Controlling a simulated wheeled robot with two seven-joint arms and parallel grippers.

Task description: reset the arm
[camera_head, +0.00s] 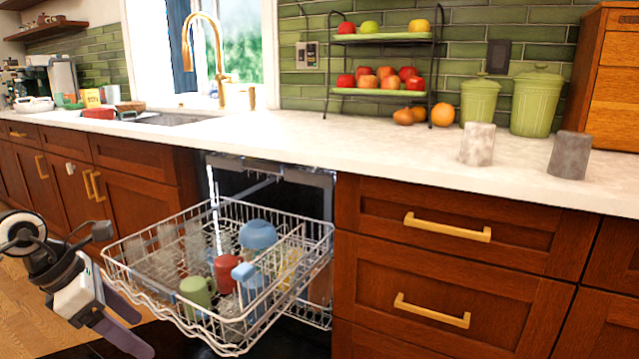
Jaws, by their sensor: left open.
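My left gripper (143,334) is at the lower left, beside the front left corner of the pulled-out dishwasher rack (112,262). Its two dark fingers are spread apart and point down and right, with nothing between them. The left arm (38,245) comes in from the left edge and is bent near the lower cabinets. My right gripper and right arm are not in view.
The white rack holds a green mug (196,291), a red mug (225,273), a blue bowl (257,235) and several clear glasses. Two grey-white cups (478,144) (567,155) stand on the counter (400,143). The dark dishwasher door (170,342) lies open below.

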